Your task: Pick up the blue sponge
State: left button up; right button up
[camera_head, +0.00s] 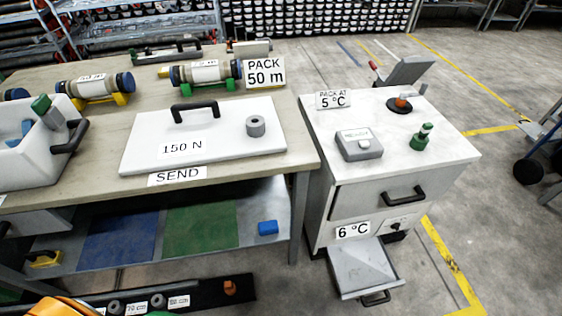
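A small bright blue block that looks like the blue sponge (268,228) lies on the grey lower shelf (255,206) under the bench. It sits right of the green mat (203,228), near the shelf's right front corner and the bench leg. Nothing covers it. Another blue piece (27,128) lies partly hidden inside the white bin (25,168) on the bench at the left; I cannot tell what it is. Neither of my grippers can be made out in this view.
The bench top (290,130) overhangs the shelf, with a bench leg (299,218) at its right. A blue mat (118,240) lies left of the green one. A white cabinet (400,150) stands right, its low drawer (362,266) pulled out. A black rail (200,293) runs below the shelf.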

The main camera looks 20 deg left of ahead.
aim_at(272, 227)
jog(key=u, duration=0.7)
